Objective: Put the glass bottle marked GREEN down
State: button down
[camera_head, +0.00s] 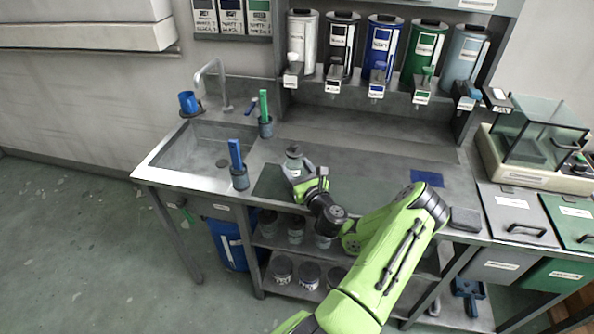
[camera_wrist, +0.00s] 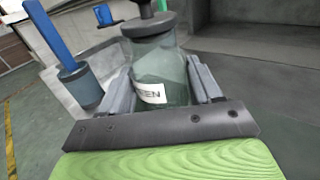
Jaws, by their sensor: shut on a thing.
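The glass bottle marked GREEN (camera_wrist: 160,72) is clear greenish glass with a dark collar and stopper. Its white label ends in "EEN" in the wrist view. My gripper (camera_wrist: 158,88) is shut on the bottle, one finger on each side of its body. In the head view the bottle (camera_head: 293,163) is upright, or nearly so, at my gripper (camera_head: 301,178), over the steel counter just right of the sink. Its base is hidden, so I cannot tell whether it touches the counter.
A dark green mat (camera_head: 268,184) lies by the gripper. A cup with a blue brush (camera_head: 239,179) stands left, and a cup with a green brush (camera_head: 265,127) behind. The sink (camera_head: 205,150) is left. A blue pad (camera_head: 427,178) lies right. Dispensers (camera_head: 380,50) hang above; the counter's middle is clear.

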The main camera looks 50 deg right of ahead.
jog(key=shift+c, duration=1)
grip_release()
jog(key=shift+f, duration=0.1)
jog(key=shift+s+a, duration=0.1)
jog(key=shift+s, duration=0.05)
jog(key=v, duration=1.2)
jog(key=w+a+r+n+g+y, duration=0.1)
jog(key=w+a+n+g+y, duration=0.5)
jog(key=a+n, duration=0.7)
jog(key=w+a+r+n+g+y, duration=0.15)
jog(key=w+a+n+y, duration=0.25)
jog(key=a+n+y, duration=0.7)
jog(key=s+a+r+n+g+h, duration=0.1)
jog(key=s+a+r+n+h, duration=0.3)
jog(key=s+r+n, duration=0.3)
jog(key=s+a+r+n+g+h, duration=0.1)
jog(key=s+a+r+n+h, duration=0.3)
jog(key=s+a+r+n, duration=0.2)
notch_tip(320, 180, up, 2)
jog(key=s+n, duration=0.2)
jog(key=n, duration=0.2)
jog(key=shift+s+n+g+h, duration=0.3)
jog(key=shift+g, duration=0.05)
